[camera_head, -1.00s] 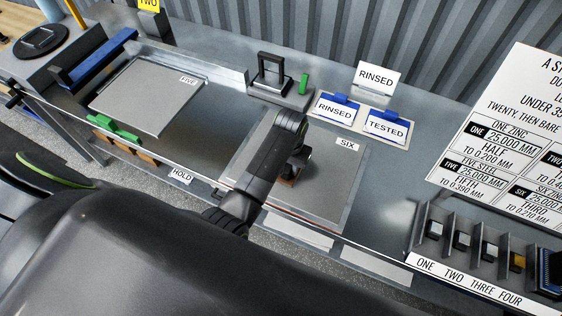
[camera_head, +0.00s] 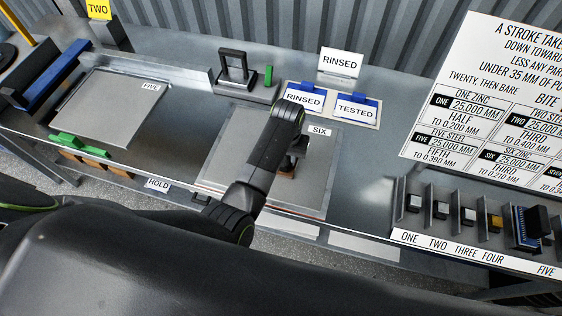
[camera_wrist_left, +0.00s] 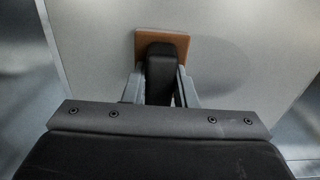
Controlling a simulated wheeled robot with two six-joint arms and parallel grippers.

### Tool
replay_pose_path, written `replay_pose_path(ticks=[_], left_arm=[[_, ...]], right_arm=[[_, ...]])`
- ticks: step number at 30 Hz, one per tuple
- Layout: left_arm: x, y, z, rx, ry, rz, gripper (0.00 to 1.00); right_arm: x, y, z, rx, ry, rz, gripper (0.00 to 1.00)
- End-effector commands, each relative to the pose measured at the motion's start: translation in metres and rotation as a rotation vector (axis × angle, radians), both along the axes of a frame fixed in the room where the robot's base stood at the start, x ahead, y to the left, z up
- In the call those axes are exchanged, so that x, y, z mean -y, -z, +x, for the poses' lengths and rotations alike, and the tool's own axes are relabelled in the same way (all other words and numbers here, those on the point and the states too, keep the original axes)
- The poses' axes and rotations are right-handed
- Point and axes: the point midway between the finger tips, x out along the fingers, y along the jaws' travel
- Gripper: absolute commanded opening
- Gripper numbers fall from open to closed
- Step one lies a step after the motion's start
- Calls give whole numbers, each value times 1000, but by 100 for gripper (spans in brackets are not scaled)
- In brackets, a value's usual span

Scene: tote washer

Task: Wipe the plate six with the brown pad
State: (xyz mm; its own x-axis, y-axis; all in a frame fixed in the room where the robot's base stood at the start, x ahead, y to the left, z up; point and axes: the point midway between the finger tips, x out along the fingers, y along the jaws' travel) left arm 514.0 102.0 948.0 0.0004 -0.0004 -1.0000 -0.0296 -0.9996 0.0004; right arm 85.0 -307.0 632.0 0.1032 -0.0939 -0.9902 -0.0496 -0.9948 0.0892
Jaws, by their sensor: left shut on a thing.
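Plate six (camera_head: 318,165) is a flat grey square on the bench, with a white "SIX" label at its far edge. My left gripper (camera_head: 290,165) is over the middle of the plate, pointing down. In the left wrist view the gripper (camera_wrist_left: 160,95) is shut on the black handle (camera_wrist_left: 160,68) of the brown pad (camera_wrist_left: 178,41). The pad lies flat at or just above the plate surface (camera_wrist_left: 255,60); I cannot tell if it touches. In the head view only a sliver of the pad (camera_head: 286,174) shows below the gripper. My right gripper is not in view.
Plate five (camera_head: 112,107) lies to the left, with a green clamp (camera_head: 78,144) at its near edge. A dark-framed stand (camera_head: 236,70) and the "RINSED" and "TESTED" cards (camera_head: 355,107) are behind plate six. A rack of small blocks (camera_head: 440,210) is at right.

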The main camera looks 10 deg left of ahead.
Motion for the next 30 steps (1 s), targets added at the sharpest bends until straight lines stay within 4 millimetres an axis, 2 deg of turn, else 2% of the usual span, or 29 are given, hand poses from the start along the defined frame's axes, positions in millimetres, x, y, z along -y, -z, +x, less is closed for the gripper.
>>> replay_pose_path(ticks=[3, 10, 18, 30], left_arm=[[4, 1, 7, 0, 1, 0, 0], [-1, 0, 7, -1, -1, 1, 0], [-26, -1, 8, 0, -1, 3, 0], [-62, 1, 9, -2, -1, 3, 0]], right_arm=[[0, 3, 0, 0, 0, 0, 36], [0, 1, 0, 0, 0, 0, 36], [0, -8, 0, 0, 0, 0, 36], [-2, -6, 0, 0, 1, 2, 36]])
